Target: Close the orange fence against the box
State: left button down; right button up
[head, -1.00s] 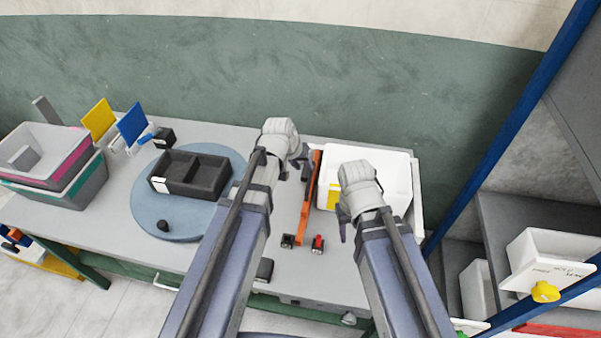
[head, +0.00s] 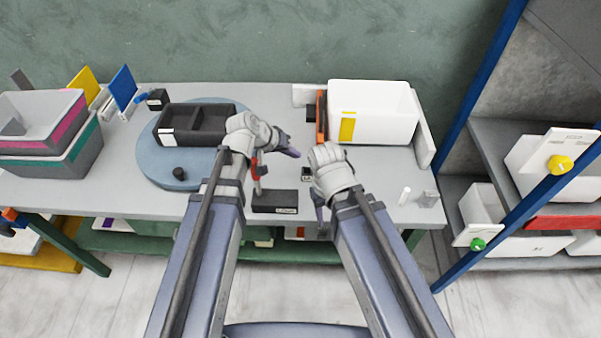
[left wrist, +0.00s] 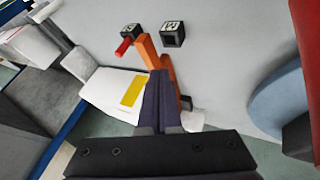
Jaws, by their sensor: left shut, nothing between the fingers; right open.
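The orange fence (head: 321,118) stands along the left side of the white box (head: 372,112), which has a yellow label. The fence is close beside the box, but I cannot tell whether they touch. My left gripper (head: 290,147) is shut and empty, left of the fence's near end in the head view. In the left wrist view its dark fingers (left wrist: 163,100) overlap the fence (left wrist: 158,62) and hide part of it; the box (left wrist: 110,92) lies left of them. My right gripper (head: 317,195) is open and empty, in front of the box.
A blue turntable (head: 150,160) holds a black divided tray (head: 195,125). A small black block (head: 307,173) lies between my grippers. Grey bins (head: 75,155) stand at left, a shelf rack at right.

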pick_arm(q)
jog(key=b+x, duration=0.8)
jog(key=x, duration=0.2)
dwell(0.3)
jog(key=shift+d, duration=1.9)
jog(key=shift+r, duration=0.1)
